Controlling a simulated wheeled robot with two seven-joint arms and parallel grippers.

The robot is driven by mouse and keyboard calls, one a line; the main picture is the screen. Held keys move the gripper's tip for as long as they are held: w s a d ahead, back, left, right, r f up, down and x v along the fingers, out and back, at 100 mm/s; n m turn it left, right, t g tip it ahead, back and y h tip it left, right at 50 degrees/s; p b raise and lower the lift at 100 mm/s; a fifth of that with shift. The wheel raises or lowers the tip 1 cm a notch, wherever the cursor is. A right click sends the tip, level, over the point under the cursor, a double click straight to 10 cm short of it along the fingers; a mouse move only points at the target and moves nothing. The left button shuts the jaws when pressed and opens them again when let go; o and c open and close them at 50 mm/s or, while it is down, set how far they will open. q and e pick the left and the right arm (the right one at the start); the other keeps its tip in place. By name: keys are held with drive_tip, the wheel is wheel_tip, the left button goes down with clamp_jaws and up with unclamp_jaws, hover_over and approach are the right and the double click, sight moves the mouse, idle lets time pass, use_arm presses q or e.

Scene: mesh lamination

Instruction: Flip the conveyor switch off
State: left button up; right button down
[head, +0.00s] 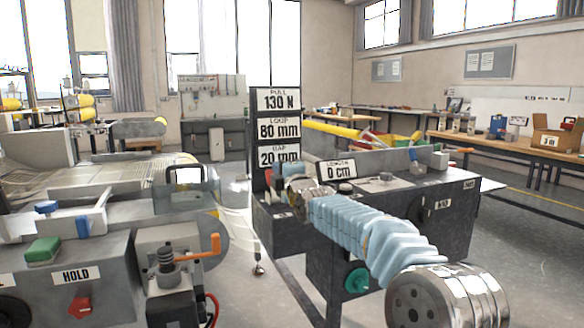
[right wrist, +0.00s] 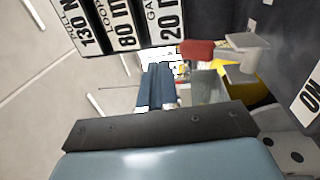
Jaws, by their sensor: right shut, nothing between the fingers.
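My right arm reaches in from the lower right of the head view, over the dark machine (head: 390,190). Its gripper (head: 280,182) is beside the sign post, small and partly hidden by the arm. In the right wrist view its two dark fingers (right wrist: 158,75) are together, with nothing between them. A red part (right wrist: 197,50) is just beyond and right of the fingertips, near a grey bracket (right wrist: 248,48). An ON label (right wrist: 309,98) is at the right edge. I cannot tell for sure which part is the conveyor switch, or its position. My left gripper is not in view.
A post carries signs (head: 279,100) reading 130 N, 80 mm and 20 mm, close to my right gripper. A 0 cm sign (head: 336,170) stands beside it. At the left, a grey machine has a HOLD label (head: 76,276) and red knob (head: 80,306). Floor (head: 530,250) is free at right.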

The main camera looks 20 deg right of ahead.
drive_tip(key=s+r+b, duration=0.2)
drive_tip(key=s+r, duration=0.3)
drive_tip(key=s, duration=0.3)
drive_tip(key=shift+s+d, duration=0.15)
drive_tip(key=shift+s, duration=0.15)
drive_tip(key=shift+f, duration=0.1)
